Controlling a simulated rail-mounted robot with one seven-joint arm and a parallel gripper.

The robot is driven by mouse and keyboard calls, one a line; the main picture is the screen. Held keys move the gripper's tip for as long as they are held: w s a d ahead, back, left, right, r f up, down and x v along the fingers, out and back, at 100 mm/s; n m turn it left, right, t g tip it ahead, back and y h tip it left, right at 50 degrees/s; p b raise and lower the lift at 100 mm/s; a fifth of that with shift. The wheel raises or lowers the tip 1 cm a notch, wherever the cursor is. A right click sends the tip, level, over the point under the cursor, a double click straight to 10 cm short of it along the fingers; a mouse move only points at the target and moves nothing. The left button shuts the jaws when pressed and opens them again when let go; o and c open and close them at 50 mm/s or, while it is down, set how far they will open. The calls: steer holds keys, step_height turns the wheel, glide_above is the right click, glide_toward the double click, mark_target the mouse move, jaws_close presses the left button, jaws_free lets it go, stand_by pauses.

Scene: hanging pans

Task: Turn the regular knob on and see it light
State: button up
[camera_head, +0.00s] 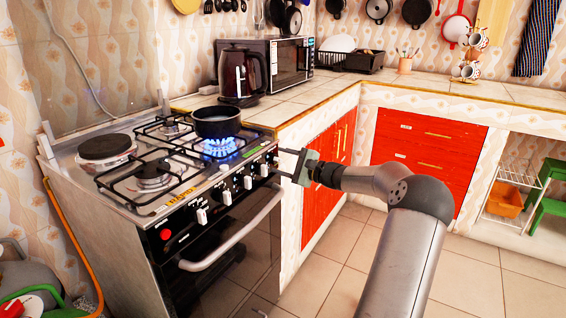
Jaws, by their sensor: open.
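The gas stove (150,190) stands at the left, with a row of light knobs along its black front panel. One knob (202,215) is near the left of the row, and others (247,182) follow to the right. Which one is the regular knob cannot be told by label. A blue flame (220,147) burns under a dark pot (218,122) on the right front burner. My gripper (281,164) is open at the right end of the panel, close to the rightmost knobs. It partly hides that end, and contact cannot be told.
The oven handle (232,232) sticks out below the knobs. A dark electric kettle (240,72) and a microwave (288,62) stand on the counter behind. Red cabinets (328,168) border the stove on the right. The tiled floor in front is clear.

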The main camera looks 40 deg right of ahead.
steer(key=p+v, duration=0.2)
steer(key=v, duration=1.5)
steer(key=shift+p, duration=0.4)
steer(key=w+a+r+n+g+y+p, duration=0.2)
steer(key=a+n+g+p, duration=0.15)
steer(key=a, duration=0.75)
steer(key=w+a+r+n+g+y+p, duration=0.1)
steer(key=w+a+r+n+g+p, duration=0.25)
steer(key=a, duration=0.75)
steer(key=s+a+r+n+g+h+p, duration=0.1)
steer(key=s+a+r+n+g+p, duration=0.2)
steer(key=a, duration=0.5)
steer(key=s+a+n+g+h+p, duration=0.1)
steer(key=s+a+n+g+p, duration=0.1)
steer(key=s+a+g+p, duration=0.45)
steer(key=s+a+r+n+h+p, duration=0.3)
steer(key=s+a+r+n+p, duration=0.1)
steer(key=s, duration=0.4)
steer(key=s+a+r+n+h+p, duration=0.3)
steer(key=s+a+r+n+h, duration=0.1)
steer(key=s, duration=0.4)
steer(key=shift+a+r+n+p, duration=0.35)
steer(key=shift+a+r+n, duration=0.2)
steer(key=shift+n, duration=0.05)
